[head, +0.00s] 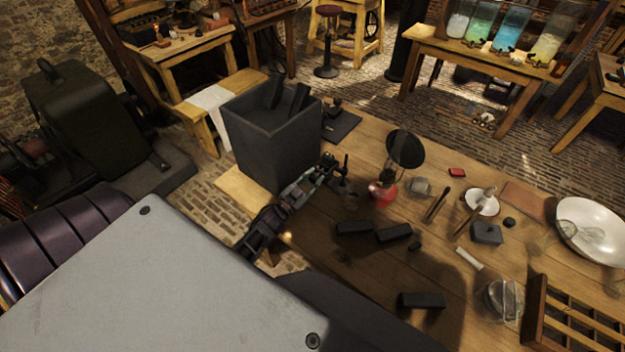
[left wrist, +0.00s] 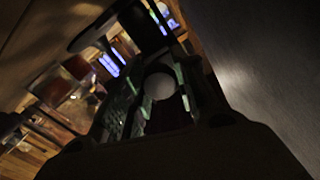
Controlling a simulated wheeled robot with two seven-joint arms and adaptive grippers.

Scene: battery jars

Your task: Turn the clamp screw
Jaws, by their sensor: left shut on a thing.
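My left gripper (head: 328,165) reaches over the bench beside the dark box and is shut at a small dark upright fitting (head: 344,172), which looks like the clamp with its screw. The fitting is small and dark, so the screw itself is not clear in the head view. In the left wrist view the fingers (left wrist: 158,88) frame a pale round thing (left wrist: 159,86), perhaps the screw's end; the picture is dark. My right gripper is not in view.
A tall dark open box (head: 272,150) stands just left of the gripper. A red lamp with a round black disc (head: 406,149) stands to the right. Dark blocks (head: 354,228) lie nearer. A white bowl (head: 590,232) and wooden rack (head: 570,325) are at the right.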

